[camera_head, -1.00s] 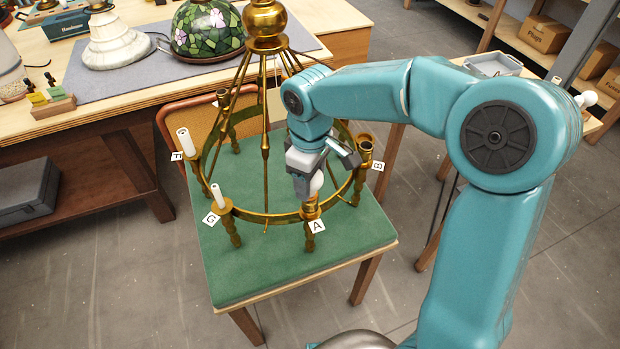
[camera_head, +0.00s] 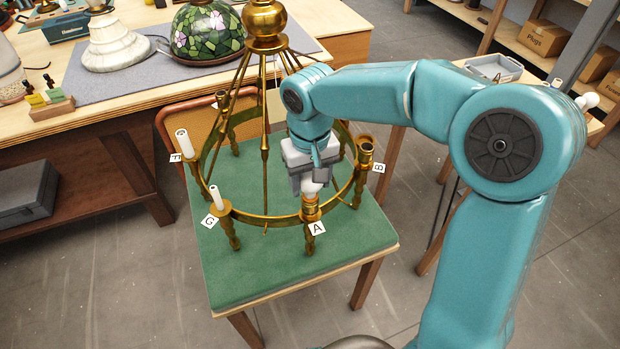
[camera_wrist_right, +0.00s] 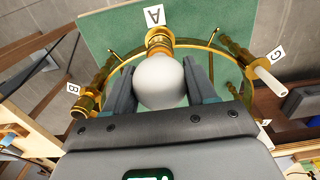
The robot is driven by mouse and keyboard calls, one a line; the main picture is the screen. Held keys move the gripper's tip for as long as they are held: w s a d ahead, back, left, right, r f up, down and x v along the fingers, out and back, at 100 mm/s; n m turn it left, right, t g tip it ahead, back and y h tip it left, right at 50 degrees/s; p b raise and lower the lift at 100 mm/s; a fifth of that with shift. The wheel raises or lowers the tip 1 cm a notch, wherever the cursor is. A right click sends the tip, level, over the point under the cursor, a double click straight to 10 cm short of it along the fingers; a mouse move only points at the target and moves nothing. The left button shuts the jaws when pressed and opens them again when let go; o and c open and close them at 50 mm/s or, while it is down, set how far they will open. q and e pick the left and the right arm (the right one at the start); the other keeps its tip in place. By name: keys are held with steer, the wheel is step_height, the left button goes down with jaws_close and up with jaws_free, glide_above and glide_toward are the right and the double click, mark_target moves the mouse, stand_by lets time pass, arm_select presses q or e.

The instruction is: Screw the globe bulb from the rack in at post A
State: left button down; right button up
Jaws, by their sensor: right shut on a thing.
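The white globe bulb (camera_head: 311,188) is at post A (camera_head: 311,207) on the brass ring of the chandelier, directly above its socket. My right gripper (camera_head: 310,180) is shut on the bulb from above. In the right wrist view the bulb (camera_wrist_right: 160,82) sits between the two fingers, with its base end at the brass socket of post A (camera_wrist_right: 158,42). How deep the bulb's thread sits in the socket is hidden. The tag A (camera_head: 317,229) hangs at the post. My left gripper is not in view.
The chandelier ring (camera_head: 265,215) stands on a green-topped table (camera_head: 240,275). Posts G (camera_head: 216,200) and F (camera_head: 183,145) carry white candle sleeves; post B (camera_head: 366,148) shows an open brass cup. A bench with lamp shades (camera_head: 207,32) stands behind left. A white bulb (camera_head: 587,101) lies at far right.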

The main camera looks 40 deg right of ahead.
steer(key=m, duration=0.3)
steer(key=shift+f+b, duration=0.1)
steer(key=shift+b, duration=0.25)
steer(key=m, duration=0.5)
steer(key=o, duration=1.2)
steer(key=shift+c, duration=0.2)
